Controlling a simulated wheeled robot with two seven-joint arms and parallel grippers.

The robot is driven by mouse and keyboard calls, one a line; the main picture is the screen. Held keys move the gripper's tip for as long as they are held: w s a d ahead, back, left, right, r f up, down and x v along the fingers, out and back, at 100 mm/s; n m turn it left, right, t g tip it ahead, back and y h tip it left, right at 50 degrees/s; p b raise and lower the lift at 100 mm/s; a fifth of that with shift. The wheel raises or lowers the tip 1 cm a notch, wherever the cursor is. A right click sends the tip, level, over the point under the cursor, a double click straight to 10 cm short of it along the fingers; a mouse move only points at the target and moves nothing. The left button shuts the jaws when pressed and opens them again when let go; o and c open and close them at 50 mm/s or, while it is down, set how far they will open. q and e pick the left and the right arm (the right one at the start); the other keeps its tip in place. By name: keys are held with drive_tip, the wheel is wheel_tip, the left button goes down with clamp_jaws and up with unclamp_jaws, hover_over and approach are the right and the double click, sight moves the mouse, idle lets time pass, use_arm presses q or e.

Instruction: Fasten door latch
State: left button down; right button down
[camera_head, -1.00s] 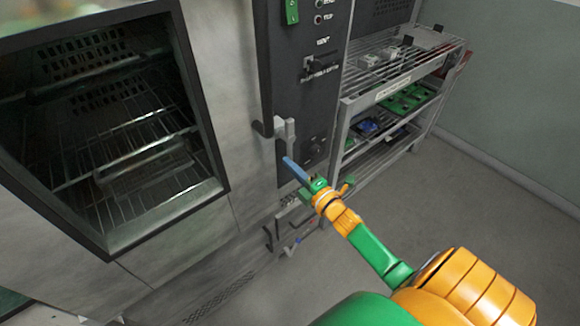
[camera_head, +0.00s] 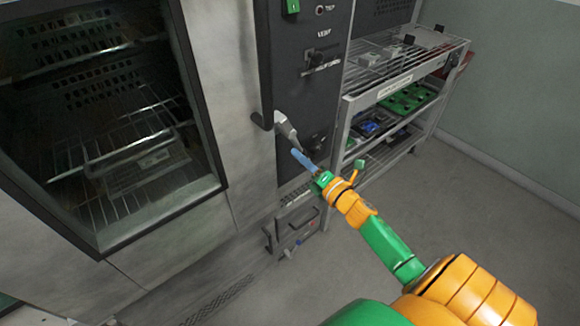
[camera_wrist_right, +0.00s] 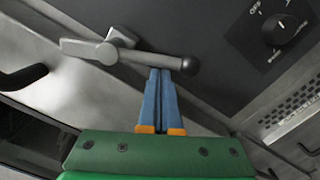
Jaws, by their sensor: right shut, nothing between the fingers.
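The door latch (camera_head: 286,129) is a grey metal lever at the right edge of the chamber door (camera_head: 215,90), beside the dark control panel. Its handle slants down to the right. In the right wrist view the lever (camera_wrist_right: 150,58) runs from a pivot block to a rounded end. My right gripper (camera_head: 302,159) is shut and empty, with its blue fingers at the handle's lower end. In the right wrist view the fingertips (camera_wrist_right: 160,76) are right against the lever's underside, near its rounded end; exact contact is hard to tell. My left gripper is not in view.
The control panel (camera_head: 307,85) has switches and a dial (camera_wrist_right: 279,29). A dark hook-shaped door handle (camera_head: 262,121) is just left of the latch. A wire shelf rack (camera_head: 400,75) holding trays stands to the right. The floor (camera_head: 470,200) in front of it is clear.

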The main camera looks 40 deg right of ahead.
drive_tip(key=d+n+b, duration=0.1)
drive_tip(key=n, duration=0.2)
drive_tip(key=shift+w+d+b, duration=0.1)
drive_tip(key=shift+d+b, duration=0.25)
drive_tip(key=shift+d, duration=0.05)
drive_tip(key=shift+w+d+r+n+y+b, duration=0.15)
drive_tip(key=shift+d+r+n+b, duration=0.55)
drive_tip(key=shift+n, duration=1)
drive_tip(key=shift+s+d+r+n+y+b, duration=0.15)
drive_tip(key=shift+d+r+n+b, duration=0.55)
drive_tip(key=shift+n, duration=1)
drive_tip(key=shift+w+d+r+n+y+b, duration=0.15)
drive_tip(key=shift+d+r+n+b, duration=0.3)
drive_tip(key=shift+r+n+b, duration=0.85)
drive_tip(key=shift+f+n+p, duration=0.35)
drive_tip(key=shift+n+p, duration=0.1)
drive_tip(key=shift+n, duration=0.05)
wheel_tip(320, 180, down, 6)
drive_tip(key=b, duration=0.6)
drive_tip(key=s+r, duration=0.1)
drive_tip(key=s, duration=1)
drive_tip(key=shift+d+r, duration=0.3)
drive_tip(key=shift+d, duration=0.1)
